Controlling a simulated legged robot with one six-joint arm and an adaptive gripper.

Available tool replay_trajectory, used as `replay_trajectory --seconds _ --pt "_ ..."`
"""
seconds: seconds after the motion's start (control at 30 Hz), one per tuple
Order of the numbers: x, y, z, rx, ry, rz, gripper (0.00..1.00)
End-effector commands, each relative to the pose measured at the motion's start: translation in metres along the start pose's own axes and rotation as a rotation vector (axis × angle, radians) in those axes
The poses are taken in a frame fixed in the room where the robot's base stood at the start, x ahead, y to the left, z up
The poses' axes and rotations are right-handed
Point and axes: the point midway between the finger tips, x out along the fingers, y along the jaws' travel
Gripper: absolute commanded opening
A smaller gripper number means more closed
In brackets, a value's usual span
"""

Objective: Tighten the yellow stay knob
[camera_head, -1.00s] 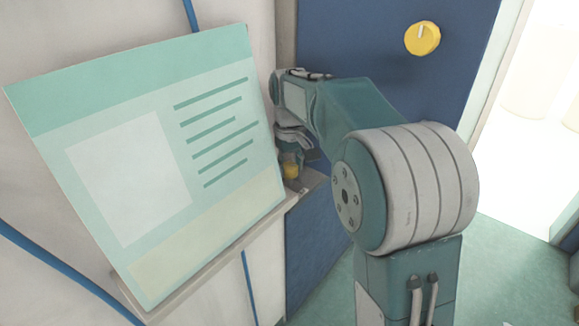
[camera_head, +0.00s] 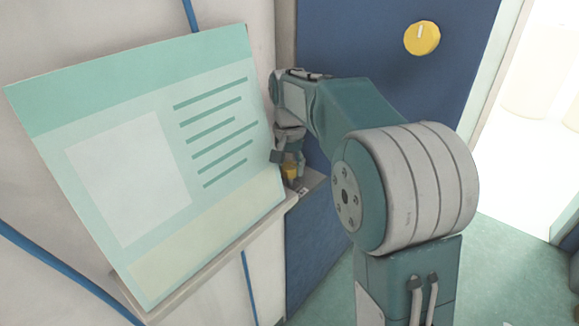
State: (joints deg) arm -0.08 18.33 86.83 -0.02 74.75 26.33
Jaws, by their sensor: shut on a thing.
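My gripper (camera_head: 289,169) points down and is shut on this knob. One finger shows at the knob's left, another at its right. The gripper hides the upper part of the knob, so its marking cannot be read. A larger yellow round knob (camera_head: 422,38) with a pale pointer mark is on the blue door, apart from my gripper.
The tilted green panel (camera_head: 115,175) with printed lines stands close to the left of my gripper, on a pale ledge (camera_head: 215,258). The blue door (camera_head: 385,85) is behind my arm. A grey ledge (camera_head: 311,182) lies under the knob. Green floor is clear at the lower right.

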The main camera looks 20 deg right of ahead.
Motion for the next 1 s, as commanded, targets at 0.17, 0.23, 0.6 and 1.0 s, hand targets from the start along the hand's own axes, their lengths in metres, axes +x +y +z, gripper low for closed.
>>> replay_trajectory --seconds 0.17,0.23,0.6,1.0 --pt "0.0039 -0.0004 0.0014 0.031 -0.010 0.003 0.07" --pt "0.0039 -0.0005 0.0014 0.037 -0.010 0.003 0.07" --pt "0.0039 -0.0005 0.0015 0.039 -0.010 0.003 0.07" --pt "0.0013 -0.0002 0.0005 0.039 -0.004 0.001 0.89"
